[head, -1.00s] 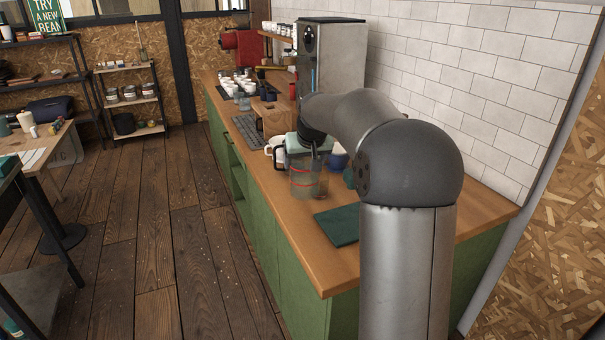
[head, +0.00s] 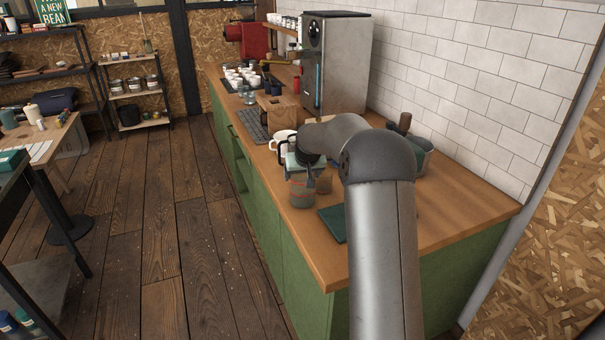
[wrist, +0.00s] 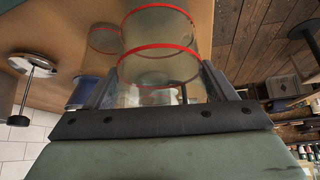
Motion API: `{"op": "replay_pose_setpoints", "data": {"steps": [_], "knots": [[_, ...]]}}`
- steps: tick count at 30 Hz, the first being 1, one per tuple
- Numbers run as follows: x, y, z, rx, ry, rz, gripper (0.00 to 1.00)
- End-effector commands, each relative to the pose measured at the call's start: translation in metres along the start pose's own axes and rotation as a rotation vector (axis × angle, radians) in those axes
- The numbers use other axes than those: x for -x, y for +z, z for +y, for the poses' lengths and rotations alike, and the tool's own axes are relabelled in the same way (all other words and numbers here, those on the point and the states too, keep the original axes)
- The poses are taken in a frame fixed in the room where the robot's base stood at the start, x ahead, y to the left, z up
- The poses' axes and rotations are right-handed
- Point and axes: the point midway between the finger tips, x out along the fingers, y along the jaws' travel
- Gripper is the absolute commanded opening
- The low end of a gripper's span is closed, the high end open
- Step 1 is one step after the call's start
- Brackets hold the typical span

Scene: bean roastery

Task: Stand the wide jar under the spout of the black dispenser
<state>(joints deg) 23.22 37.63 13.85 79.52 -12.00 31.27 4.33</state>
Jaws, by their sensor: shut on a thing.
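The wide jar is clear glass with red bands; in the head view it (head: 301,193) is at the near left part of the counter, below my gripper (head: 306,166). In the wrist view the jar (wrist: 158,68) lies between the two fingers of my gripper (wrist: 160,92), which is shut on it. I cannot tell whether its base touches the counter. A second clear vessel with a red band (wrist: 105,40) shows beside it in the wrist view. I cannot make out the black dispenser or its spout for certain; my arm covers part of the counter.
A dark green mat (head: 333,224) lies on the wooden counter (head: 440,210) just right of the jar. A white mug (head: 281,140) and a wooden box (head: 277,109) stand behind. A tall steel machine (head: 345,70) stands at the wall. The counter's near right end is clear.

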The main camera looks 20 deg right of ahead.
Motion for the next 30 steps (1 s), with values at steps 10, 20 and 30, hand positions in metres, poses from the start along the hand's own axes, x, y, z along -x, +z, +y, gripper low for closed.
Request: {"op": "replay_pose_setpoints", "data": {"steps": [10, 20, 30], "knots": [[-0.002, 0.002, 0.000, 0.000, 0.000, 0.000, 0.99], [0.004, -0.001, 0.000, 0.000, 0.000, 0.001, 0.99], [0.069, -0.001, 0.000, 0.000, 0.002, 0.005, 0.99]]}}
